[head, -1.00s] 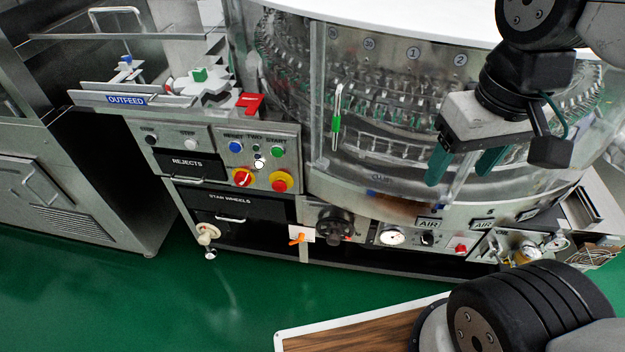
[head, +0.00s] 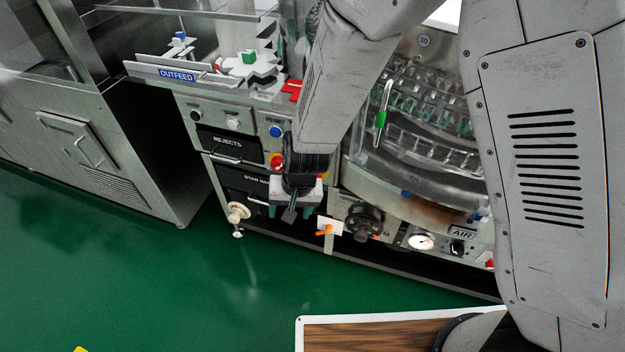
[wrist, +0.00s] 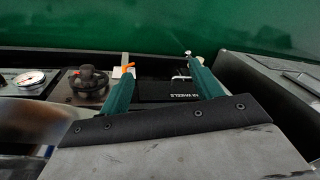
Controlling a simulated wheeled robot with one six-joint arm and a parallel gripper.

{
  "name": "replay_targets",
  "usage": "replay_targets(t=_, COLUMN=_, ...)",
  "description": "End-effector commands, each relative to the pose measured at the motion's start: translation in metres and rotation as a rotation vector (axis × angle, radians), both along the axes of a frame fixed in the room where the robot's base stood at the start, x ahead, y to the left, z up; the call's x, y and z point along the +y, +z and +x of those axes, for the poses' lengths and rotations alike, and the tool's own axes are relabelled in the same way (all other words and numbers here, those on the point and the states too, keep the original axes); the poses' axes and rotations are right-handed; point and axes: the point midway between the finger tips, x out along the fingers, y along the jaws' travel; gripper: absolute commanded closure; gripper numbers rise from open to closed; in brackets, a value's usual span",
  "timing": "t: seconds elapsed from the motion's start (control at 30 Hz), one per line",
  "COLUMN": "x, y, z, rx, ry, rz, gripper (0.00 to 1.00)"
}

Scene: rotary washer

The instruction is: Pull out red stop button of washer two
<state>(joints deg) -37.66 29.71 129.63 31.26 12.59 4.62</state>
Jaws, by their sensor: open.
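My gripper (head: 290,212) is open and empty, with teal fingers pointing down in front of the star wheels drawer (head: 231,181). The wrist view shows both fingers of the gripper (wrist: 162,68) apart, with the drawer label (wrist: 172,96) between them. The round red stop button on a yellow base is hidden behind my arm. Part of the red rotary switch on yellow (head: 277,160) shows just left of my wrist. The blue button (head: 275,131) on the same control panel is visible. No red button shows in the wrist view.
A black knob (head: 362,221), an orange-handled lever (head: 325,232) and a gauge (head: 421,242) lie right of my gripper. The outfeed tray (head: 178,75) is at upper left. A wood-topped board (head: 380,333) is at the bottom.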

Motion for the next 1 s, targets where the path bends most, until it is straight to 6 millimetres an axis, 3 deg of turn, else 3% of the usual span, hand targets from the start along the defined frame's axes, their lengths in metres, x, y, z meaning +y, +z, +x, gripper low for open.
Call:
replay_targets(t=0.03, x=0.012, y=-0.031, z=0.003, rx=-0.036, ry=-0.030, rz=-0.012, gripper=0.36)
replay_targets(t=0.2, x=0.034, y=-0.115, z=0.026, rx=-0.256, ry=-0.183, rz=-0.048, gripper=0.36)
replay_targets(t=0.3, x=0.031, y=-0.156, z=0.040, rx=-0.442, ry=-0.280, rz=-0.087, gripper=0.36)
replay_targets(t=0.4, x=0.016, y=-0.178, z=0.058, rx=-0.678, ry=-0.385, rz=-0.129, gripper=0.36)
replay_targets(t=0.53, x=-0.007, y=-0.168, z=0.079, rx=-0.991, ry=-0.500, rz=-0.169, gripper=0.36)
replay_targets(t=0.7, x=-0.024, y=-0.124, z=0.092, rx=-1.307, ry=-0.600, rz=-0.192, gripper=0.36)
replay_targets(t=0.83, x=-0.029, y=-0.099, z=0.095, rx=-1.436, ry=-0.632, rz=-0.193, gripper=0.36)
replay_targets(t=1.0, x=-0.034, y=-0.090, z=0.106, rx=-1.478, ry=-0.643, rz=-0.189, gripper=0.36)
